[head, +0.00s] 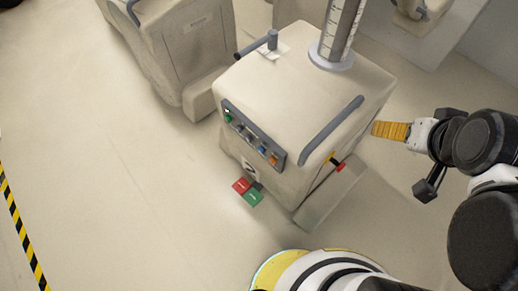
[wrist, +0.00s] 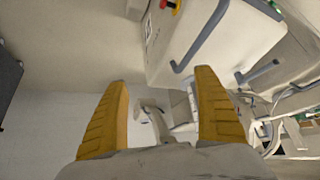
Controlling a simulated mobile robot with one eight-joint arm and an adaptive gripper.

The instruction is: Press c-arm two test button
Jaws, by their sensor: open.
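A beige covered cart (head: 300,90) stands in the middle of the head view. Its front carries a dark panel (head: 253,135) with several small coloured buttons, among them a green one (head: 228,118), a blue one (head: 262,149) and an orange one (head: 273,159). Their labels are too small to read, so I cannot tell which is the c-arm two test button. My gripper (head: 391,130) is to the right of the cart, apart from the panel. In the wrist view, its yellow fingers (wrist: 162,80) are spread with nothing between them.
The cart has a grey handle (head: 331,131), a red knob (head: 341,167) on its side, and red (head: 241,186) and green (head: 252,198) pedals low in front. Another covered cart (head: 185,40) stands behind left. Floor at left is clear up to striped tape (head: 20,230).

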